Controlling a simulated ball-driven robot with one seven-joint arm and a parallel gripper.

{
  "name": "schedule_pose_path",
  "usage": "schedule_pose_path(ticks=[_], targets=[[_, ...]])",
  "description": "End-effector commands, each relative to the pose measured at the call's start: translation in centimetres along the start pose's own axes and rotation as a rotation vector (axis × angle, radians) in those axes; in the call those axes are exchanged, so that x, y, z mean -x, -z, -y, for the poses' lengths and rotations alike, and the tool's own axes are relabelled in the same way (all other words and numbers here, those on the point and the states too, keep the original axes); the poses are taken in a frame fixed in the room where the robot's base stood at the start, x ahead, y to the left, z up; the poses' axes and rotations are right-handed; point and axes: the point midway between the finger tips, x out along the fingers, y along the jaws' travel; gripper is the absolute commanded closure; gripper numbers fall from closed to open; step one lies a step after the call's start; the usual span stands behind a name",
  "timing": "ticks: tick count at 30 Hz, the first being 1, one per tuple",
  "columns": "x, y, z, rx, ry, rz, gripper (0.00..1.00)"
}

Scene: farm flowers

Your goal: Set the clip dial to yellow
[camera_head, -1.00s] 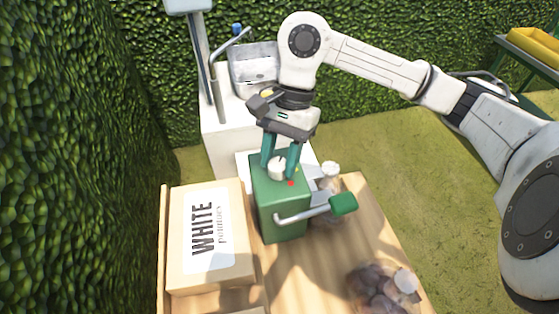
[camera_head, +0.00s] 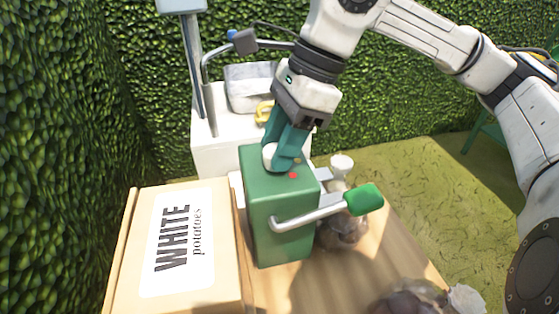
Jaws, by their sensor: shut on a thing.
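A green clip machine (camera_head: 280,220) stands on the wooden table, with a grey crank lever ending in a green grip (camera_head: 362,199) at its front right. The white clip dial (camera_head: 270,157) sits on its top, partly covered by my teal fingers. A red dot (camera_head: 293,175) and a small orange dot show on the top beside the dial. A yellow dot is not visible in the current view. My gripper (camera_head: 278,155) points down from above and is shut on the dial, its fingers turned at an angle.
A cardboard box labelled "WHITE potatoes" (camera_head: 185,245) stands to the left. Filled clear bags (camera_head: 342,225) lie right of the machine and at the front right. A white stand (camera_head: 215,150) with a metal basin is behind, before a hedge.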

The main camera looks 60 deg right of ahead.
Motion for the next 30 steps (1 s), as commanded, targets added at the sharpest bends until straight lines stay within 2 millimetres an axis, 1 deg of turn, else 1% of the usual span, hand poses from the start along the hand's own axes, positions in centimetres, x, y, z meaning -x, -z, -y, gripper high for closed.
schedule_pose_path(ticks=[1, 6, 12, 28, 29, 30], targets=[[-0.45, 0.20, -0.05, -0.025, 0.013, -0.001, 0.89], [-0.28, 0.10, -0.10, -0.110, 0.047, 0.000, 0.89], [-0.12, 0.05, -0.12, -0.169, 0.070, -0.001, 0.89], [0.06, -0.02, -0.13, -0.191, 0.078, -0.001, 0.89], [0.06, -0.02, -0.13, -0.191, 0.078, -0.001, 0.58], [0.06, -0.02, -0.13, -0.191, 0.078, -0.001, 0.54]])
